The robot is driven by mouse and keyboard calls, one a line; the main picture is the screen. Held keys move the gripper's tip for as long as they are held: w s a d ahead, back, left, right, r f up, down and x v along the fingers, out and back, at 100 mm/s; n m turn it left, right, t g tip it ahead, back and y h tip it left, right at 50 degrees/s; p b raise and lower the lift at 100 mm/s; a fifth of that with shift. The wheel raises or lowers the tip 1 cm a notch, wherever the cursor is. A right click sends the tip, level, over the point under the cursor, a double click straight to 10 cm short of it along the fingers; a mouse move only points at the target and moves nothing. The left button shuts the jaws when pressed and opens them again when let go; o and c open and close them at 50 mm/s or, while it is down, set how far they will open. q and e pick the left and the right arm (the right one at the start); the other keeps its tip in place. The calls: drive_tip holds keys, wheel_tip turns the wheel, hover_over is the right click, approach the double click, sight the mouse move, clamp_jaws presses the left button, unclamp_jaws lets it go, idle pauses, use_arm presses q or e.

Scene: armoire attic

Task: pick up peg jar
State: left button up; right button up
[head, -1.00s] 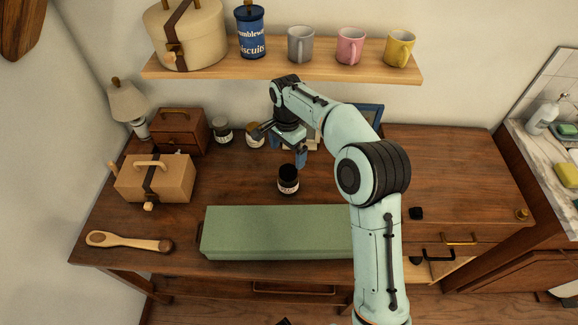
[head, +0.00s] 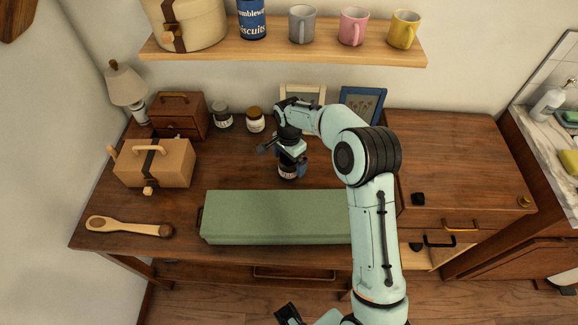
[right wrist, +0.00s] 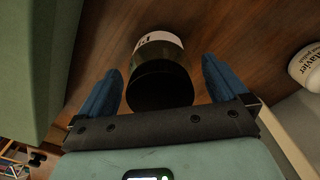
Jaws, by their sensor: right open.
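A small jar with a black lid and a pale label (head: 288,173) stands on the desk behind the green box. In the right wrist view this jar (right wrist: 160,85) shows from above, its lid between the two blue fingers; only part of the label shows. My right gripper (head: 291,164) is open and lowered around the top of the jar, with its fingers (right wrist: 162,90) on either side and gaps visible. A dark part of mine (head: 288,314), possibly the left gripper, shows at the bottom edge of the head view; its jaws cannot be made out.
A long green box (head: 275,215) lies in front of the jar. Two other jars, one dark-lidded (head: 222,118) and one brown-lidded (head: 255,121), stand behind left. Picture frames (head: 362,104) stand at the back. A tan case (head: 155,165) and brush (head: 128,227) are left.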

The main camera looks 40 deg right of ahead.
drive_tip(key=shift+f, duration=0.6)
drive_tip(key=c, duration=1.2)
drive_tip(key=shift+r, duration=0.1)
